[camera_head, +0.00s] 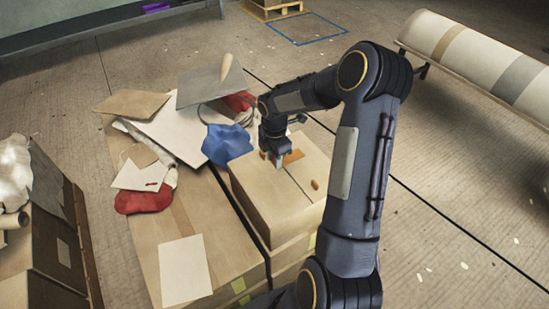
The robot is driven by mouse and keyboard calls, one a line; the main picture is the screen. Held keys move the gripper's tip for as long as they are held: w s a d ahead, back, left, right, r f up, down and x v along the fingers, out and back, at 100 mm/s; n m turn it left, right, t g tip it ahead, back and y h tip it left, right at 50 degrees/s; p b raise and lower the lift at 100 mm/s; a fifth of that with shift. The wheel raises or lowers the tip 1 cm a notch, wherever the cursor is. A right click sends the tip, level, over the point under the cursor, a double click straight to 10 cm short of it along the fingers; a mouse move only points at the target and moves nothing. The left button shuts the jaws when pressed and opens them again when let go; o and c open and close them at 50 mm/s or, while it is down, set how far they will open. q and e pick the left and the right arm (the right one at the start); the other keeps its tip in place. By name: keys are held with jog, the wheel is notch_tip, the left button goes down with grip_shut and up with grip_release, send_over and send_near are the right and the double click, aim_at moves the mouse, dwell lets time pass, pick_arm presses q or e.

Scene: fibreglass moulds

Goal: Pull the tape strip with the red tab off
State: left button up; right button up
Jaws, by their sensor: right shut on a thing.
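A closed cardboard box (262,192) stands on the right part of the big carton stack. My right gripper (277,161) points down at the far part of its top and is shut. A small orange-red piece, which looks like the tab end of the tape strip (264,155), shows at its fingers. The grip itself is mostly hidden. An orange-brown patch (293,157) lies just right of the fingers, and a small orange-brown spot (315,184) is near the box's right edge. A thin dark line runs on the box top between them. My left gripper is not in view.
Left of the box, a large carton (215,225) carries a blue cloth (226,144), a red cloth (144,200), loose sheets and a white paper (185,270). An open carton (40,240) stands at the left. A fabric roll (480,60) is at upper right.

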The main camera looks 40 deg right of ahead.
jog(key=shift+r+p, duration=1.45)
jog(key=shift+r, duration=0.7)
